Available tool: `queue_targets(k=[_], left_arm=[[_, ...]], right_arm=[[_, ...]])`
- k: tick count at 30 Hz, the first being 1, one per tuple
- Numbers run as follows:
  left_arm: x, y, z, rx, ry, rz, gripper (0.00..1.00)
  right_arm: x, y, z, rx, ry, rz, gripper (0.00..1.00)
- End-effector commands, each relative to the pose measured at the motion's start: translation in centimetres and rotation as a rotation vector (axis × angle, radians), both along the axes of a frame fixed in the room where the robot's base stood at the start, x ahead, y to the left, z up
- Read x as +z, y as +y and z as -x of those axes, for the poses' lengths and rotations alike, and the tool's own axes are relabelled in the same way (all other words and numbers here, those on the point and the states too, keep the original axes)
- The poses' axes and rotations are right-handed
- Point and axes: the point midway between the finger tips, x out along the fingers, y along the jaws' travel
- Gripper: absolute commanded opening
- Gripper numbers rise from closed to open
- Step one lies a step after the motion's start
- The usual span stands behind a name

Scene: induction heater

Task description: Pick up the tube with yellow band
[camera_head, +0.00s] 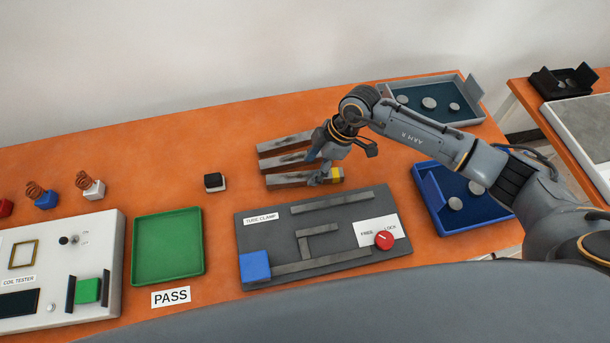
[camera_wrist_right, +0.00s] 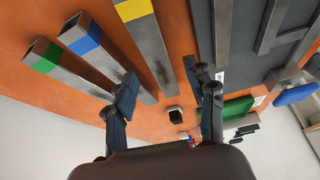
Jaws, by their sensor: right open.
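The tube with the yellow band (camera_head: 300,180) lies on the orange table, nearest of three square grey tubes. Its yellow band (camera_wrist_right: 133,10) shows at the top of the right wrist view. The tube with the blue band (camera_wrist_right: 88,45) and the tube with the green band (camera_wrist_right: 60,65) lie beside it. My right gripper (camera_head: 322,168) is over the tubes near the yellow-banded end. In the wrist view my right gripper (camera_wrist_right: 167,80) is open, with the yellow-banded tube showing between its fingers. Contact cannot be told. My left gripper is not in view.
The dark tube clamp (camera_head: 262,222) with its red knob (camera_head: 384,240) lies just in front of the tubes. A blue tray (camera_head: 428,200) and a grey tray (camera_head: 470,120) are at right. A small black-and-white block (camera_head: 215,182) and a green tray (camera_head: 168,245) are at left.

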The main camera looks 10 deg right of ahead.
Motion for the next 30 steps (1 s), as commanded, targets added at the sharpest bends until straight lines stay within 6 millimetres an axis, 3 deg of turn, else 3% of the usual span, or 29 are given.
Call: queue_targets(k=[3, 7, 16, 17, 24, 25, 30], left_arm=[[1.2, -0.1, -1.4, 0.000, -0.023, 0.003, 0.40], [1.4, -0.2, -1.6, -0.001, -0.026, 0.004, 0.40], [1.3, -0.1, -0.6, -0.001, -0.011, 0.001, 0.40], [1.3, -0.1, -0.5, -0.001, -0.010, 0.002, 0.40], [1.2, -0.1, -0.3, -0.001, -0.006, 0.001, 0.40], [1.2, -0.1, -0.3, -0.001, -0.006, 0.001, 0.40], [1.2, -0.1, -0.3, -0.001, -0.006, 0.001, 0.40]], right_arm=[[-1.5, 0.7, -0.2, 0.000, 0.005, 0.001, 0.55], [-3.3, 1.3, -0.3, 0.000, 0.004, 0.000, 0.55], [-3.9, 1.5, -0.4, 0.000, 0.001, 0.001, 0.55], [-3.9, 1.5, -0.4, 0.000, 0.001, 0.001, 0.53], [-3.9, 1.5, -0.4, 0.000, 0.001, 0.001, 0.04], [-3.9, 1.5, -0.4, 0.000, 0.001, 0.001, 0.00], [-3.8, 1.6, -0.5, 0.000, 0.000, -0.001, 0.00]])
